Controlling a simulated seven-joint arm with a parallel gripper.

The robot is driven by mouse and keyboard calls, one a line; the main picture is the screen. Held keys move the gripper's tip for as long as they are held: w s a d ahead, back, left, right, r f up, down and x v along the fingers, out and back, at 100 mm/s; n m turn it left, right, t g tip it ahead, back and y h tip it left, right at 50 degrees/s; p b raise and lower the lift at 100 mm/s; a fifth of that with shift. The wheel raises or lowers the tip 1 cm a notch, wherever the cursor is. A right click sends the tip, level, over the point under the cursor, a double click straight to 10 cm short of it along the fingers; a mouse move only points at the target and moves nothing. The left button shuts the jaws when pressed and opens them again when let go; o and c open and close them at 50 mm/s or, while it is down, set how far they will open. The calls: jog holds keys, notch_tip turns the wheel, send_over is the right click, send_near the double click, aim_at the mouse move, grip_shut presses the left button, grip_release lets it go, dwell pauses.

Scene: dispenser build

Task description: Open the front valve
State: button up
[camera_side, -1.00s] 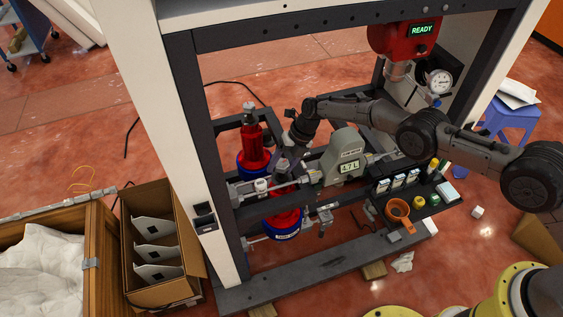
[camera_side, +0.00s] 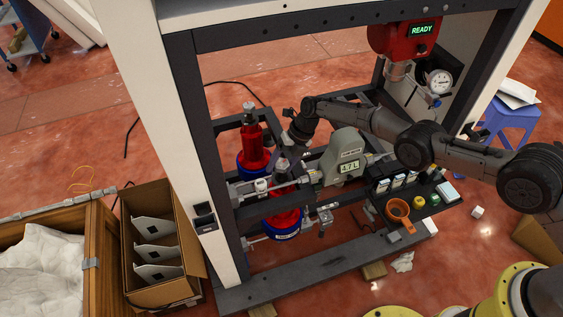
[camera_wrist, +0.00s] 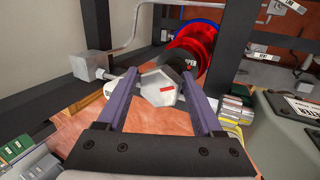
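The front valve's pale grey faceted knob (camera_wrist: 158,94), with a red mark on its face, sits in front of a red cylinder (camera_wrist: 187,56) in the wrist view. In the side view this front red cylinder (camera_side: 284,218) has a blue base and stands nearer than the rear one. My gripper (camera_wrist: 160,76) has its two purple fingers apart, one on each side of the knob, seemingly with narrow gaps. Firm contact cannot be made out. In the side view my gripper (camera_side: 284,163) is at the top of the front cylinder, where the knob is hard to see.
The rear red cylinder (camera_side: 253,150) stands behind. A grey housing marked LTL (camera_side: 345,155) is close to the right of my gripper. Dark frame posts (camera_side: 197,130) surround the work.

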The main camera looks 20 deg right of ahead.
jog(key=shift+o, duration=1)
jog(key=shift+a+r, duration=0.1)
jog(key=shift+r, duration=3.45)
